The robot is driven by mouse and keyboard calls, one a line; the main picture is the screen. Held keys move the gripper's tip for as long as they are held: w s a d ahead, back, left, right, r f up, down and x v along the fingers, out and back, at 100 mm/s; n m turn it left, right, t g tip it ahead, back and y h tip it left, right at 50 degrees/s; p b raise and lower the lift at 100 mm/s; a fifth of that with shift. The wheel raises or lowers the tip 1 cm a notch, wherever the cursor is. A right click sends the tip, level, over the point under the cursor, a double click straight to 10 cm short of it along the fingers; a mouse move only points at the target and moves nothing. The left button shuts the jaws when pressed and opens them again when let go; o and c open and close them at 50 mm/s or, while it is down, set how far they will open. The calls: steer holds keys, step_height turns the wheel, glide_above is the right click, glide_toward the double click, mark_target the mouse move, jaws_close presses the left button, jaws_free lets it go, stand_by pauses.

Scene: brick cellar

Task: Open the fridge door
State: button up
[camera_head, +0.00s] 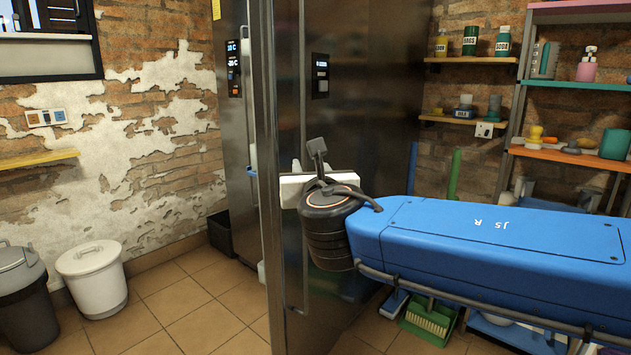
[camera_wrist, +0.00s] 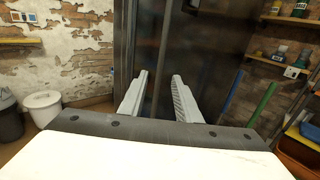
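The fridge (camera_head: 375,95) is a tall dark metal unit in the middle of the head view. A long vertical bar handle (camera_head: 303,110) runs along the left side of its door face, next to the door's pale upright edge (camera_head: 268,120). My gripper is at handle height in front of the door; its pale body shows in the head view, but its fingers are largely hidden there. In the wrist view my gripper (camera_wrist: 160,93) has its two pale fingers apart, pointing at the dark door (camera_wrist: 205,50). I see nothing clearly held between them. Whether the door stands ajar is hard to tell.
Another dark unit with a display (camera_head: 233,68) stands behind at left. A white bin (camera_head: 92,280) and a dark bin (camera_head: 25,295) stand at far left. Shelves (camera_head: 570,155) fill the right. A green brush (camera_head: 430,318) is on the floor.

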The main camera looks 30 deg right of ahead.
steer(key=v, duration=0.8)
stand_by(0.6)
steer(key=shift+s, duration=0.1)
stand_by(0.6)
steer(key=s+d+f+m+g, duration=0.2)
steer(key=d+f+m+g, duration=0.15)
steer(key=f+m, duration=0.45)
steer(key=s+d+f+m+g, duration=0.25)
steer(key=f+m+g, duration=0.25)
steer(key=f, duration=0.5)
steer(key=s+a+f+m+g+y, duration=0.1)
steer(key=s+a+f+m+y, duration=0.1)
steer(key=f+m, duration=0.3)
steer(key=s+a+f+m+g+y, duration=0.2)
steer(key=s+a+f+m+y, duration=0.1)
steer(key=m, duration=1)
step_height(320, 180, down, 3)
steer(key=shift+s+a+r+m+y, duration=0.2)
steer(key=shift+a+m+y, duration=0.2)
steer(key=shift+a+y, duration=0.25)
steer(key=shift+g, duration=0.25)
